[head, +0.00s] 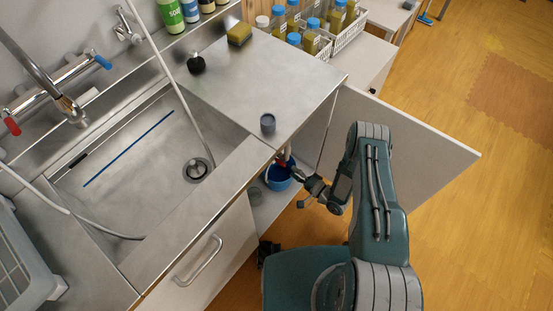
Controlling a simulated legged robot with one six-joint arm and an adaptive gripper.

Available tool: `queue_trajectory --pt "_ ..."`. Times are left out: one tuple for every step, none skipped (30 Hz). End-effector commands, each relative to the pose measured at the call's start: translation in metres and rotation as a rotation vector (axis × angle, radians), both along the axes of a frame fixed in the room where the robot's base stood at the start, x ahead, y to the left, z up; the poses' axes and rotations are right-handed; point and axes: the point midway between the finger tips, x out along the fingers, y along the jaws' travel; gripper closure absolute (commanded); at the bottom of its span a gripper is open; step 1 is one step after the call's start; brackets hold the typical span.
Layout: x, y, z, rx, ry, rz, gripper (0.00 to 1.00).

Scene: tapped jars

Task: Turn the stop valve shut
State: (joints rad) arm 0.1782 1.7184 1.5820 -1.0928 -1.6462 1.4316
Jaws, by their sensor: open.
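My gripper (301,182) is at the open cabinet under the sink counter, just right of a blue bucket (279,180). Its jaws are open, and I see nothing held in them. A small reddish part (283,160) shows above the bucket, close to the gripper's tip; it is too small to tell whether it is the stop valve or a pipe. No valve handle can be made out clearly. The counter edge hides much of the cabinet inside.
The open cabinet door (410,130) stands right of my arm. A drawer front with a handle (200,260) is at left. Open floor (470,210) lies at right.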

Motion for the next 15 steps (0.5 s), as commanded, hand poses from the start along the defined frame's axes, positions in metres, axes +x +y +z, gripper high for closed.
queue_trajectory --pt "0.006 0.009 0.000 -0.002 -0.004 0.005 0.39" --pt "0.009 0.014 0.000 -0.001 -0.003 0.006 0.39" --pt "0.014 0.020 0.000 -0.001 -0.003 0.005 0.39" --pt "0.018 0.024 0.000 -0.002 -0.004 0.006 0.39" --pt "0.021 0.029 0.001 -0.002 -0.004 0.005 0.39" --pt "0.026 0.035 0.000 -0.002 -0.002 0.005 0.39" --pt "0.029 0.039 0.000 -0.002 -0.003 0.004 0.39" --pt "0.032 0.043 0.000 -0.003 -0.004 0.005 0.39" --pt "0.036 0.048 0.000 -0.002 -0.002 0.004 0.39" --pt "0.039 0.051 0.000 -0.002 -0.002 0.004 0.39" --pt "0.042 0.054 0.000 -0.002 -0.003 0.003 0.39" --pt "0.045 0.058 0.000 -0.002 -0.003 0.002 0.39" --pt "0.047 0.060 0.000 -0.003 -0.002 0.002 0.39" --pt "0.048 0.062 0.000 -0.003 -0.002 0.002 0.39" --pt "0.050 0.064 0.000 -0.003 0.000 0.001 0.39"
